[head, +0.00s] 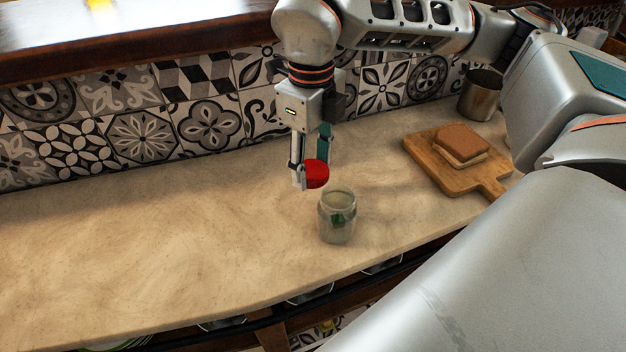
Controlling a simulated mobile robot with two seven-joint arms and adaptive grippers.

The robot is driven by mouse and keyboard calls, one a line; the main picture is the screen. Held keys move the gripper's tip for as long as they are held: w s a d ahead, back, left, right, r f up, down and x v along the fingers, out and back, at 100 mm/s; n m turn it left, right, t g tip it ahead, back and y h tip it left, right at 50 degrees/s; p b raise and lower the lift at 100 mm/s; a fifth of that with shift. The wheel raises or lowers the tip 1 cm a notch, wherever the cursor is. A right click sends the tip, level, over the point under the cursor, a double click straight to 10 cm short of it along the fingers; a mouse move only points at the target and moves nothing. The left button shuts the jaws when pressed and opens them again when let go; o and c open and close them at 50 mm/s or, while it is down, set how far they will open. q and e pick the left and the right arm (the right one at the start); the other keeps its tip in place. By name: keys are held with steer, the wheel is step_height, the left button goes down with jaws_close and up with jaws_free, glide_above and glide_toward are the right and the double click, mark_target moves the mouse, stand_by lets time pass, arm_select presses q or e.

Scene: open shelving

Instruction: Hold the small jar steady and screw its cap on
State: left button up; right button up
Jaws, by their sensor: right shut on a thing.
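The small glass jar (337,218) stands upright and uncapped on the stone counter, with something green inside it. My right gripper (311,176) points down above and slightly left of the jar. It is shut on the red cap (317,174), which is tilted and held apart from the jar, a little above its rim. My left gripper is not in view, and nothing is touching the jar.
A wooden cutting board (485,178) with bread slices (461,142) lies to the right of the jar. A metal pot (480,95) stands behind it. The counter (130,245) is clear on the left. A patterned tile wall (140,112) closes the back.

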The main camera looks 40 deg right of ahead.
step_height(320, 180, up, 12)
steer(key=p, duration=0.1)
steer(key=shift+r, duration=0.25)
steer(key=n, duration=1.6)
glide_above(309, 169)
steer(key=w+a, duration=0.1)
steer(key=w, duration=0.1)
step_height(309, 169, down, 9)
steer(key=shift+w+r, duration=0.1)
steer(key=f+n, duration=0.2)
steer(key=n, duration=0.2)
steer(key=f+n, duration=0.3)
steer(key=n, duration=0.1)
steer(key=a+f+n, duration=0.1)
steer(key=f+n, duration=0.1)
steer(key=n, duration=0.2)
steer(key=shift+w+f+n, duration=0.25)
steer(key=shift+w+n, duration=0.15)
steer(key=f+n, duration=0.1)
steer(key=n, duration=0.2)
steer(key=shift+a+f, duration=0.1)
steer(key=shift+f, duration=0.3)
steer(key=shift+r+p, duration=0.2)
steer(key=shift+p, duration=0.15)
